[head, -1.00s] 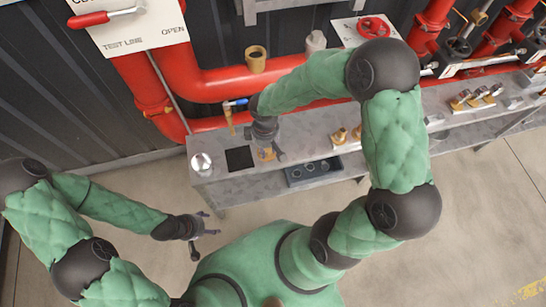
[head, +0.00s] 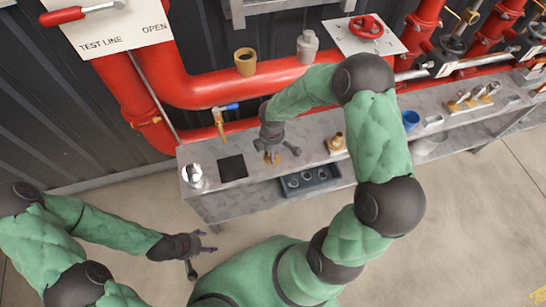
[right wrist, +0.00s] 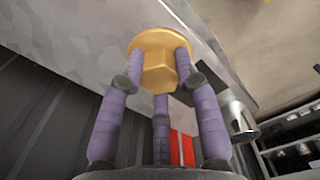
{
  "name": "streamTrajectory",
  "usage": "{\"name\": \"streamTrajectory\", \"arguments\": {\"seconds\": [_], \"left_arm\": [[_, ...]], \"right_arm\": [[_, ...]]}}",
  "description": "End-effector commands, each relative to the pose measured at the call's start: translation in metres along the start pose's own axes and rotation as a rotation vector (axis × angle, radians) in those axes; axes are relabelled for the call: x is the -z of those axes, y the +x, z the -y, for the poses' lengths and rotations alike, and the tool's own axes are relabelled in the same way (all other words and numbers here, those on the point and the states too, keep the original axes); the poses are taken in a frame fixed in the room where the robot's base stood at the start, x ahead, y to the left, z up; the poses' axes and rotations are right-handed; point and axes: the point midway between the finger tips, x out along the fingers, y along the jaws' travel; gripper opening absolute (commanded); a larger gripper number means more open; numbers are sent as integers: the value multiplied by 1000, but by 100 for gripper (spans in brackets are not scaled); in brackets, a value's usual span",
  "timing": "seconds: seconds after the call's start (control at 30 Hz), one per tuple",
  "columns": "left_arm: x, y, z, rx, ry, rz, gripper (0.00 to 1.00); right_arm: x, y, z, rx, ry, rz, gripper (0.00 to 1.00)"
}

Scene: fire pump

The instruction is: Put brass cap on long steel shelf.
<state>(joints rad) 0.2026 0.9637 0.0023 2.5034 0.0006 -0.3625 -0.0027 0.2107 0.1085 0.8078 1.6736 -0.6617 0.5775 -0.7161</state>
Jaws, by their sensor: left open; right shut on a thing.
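The brass cap (right wrist: 157,62) is a hexagonal, golden piece held between the purple-grey fingers of my right gripper in the right wrist view. In the head view my right gripper (head: 272,153) is shut on the cap (head: 271,158), over the left part of the long steel shelf (head: 212,192). I cannot tell whether the cap touches the shelf top. My left gripper (head: 203,248) is open and empty, in front of the shelf's left end and apart from it.
On the shelf are a silver round piece (head: 192,175), a black square (head: 232,168), a brass fitting (head: 336,143) and a blue cup (head: 410,120). A blue-handled tap (head: 222,122) and red pipes (head: 200,88) are behind.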

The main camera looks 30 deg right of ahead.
Motion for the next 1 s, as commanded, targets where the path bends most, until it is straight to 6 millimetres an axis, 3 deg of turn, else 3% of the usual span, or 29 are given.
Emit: {"name": "streamTrajectory", "arguments": {"seconds": [0.03,0.2,0.47,0.7,1.0], "left_arm": [[0,7,3,0,0,0,68],[0,14,5,0,0,0,68],[1,19,7,0,0,0,68],[1,38,14,0,0,0,68],[1,37,13,0,0,0,68]], "right_arm": [[-1,14,-7,2,2,1,0],[-2,31,-24,0,2,0,0],[-4,42,-34,0,2,0,0],[-4,74,-36,0,0,0,0],[-4,74,-36,-1,1,-1,0]]}}
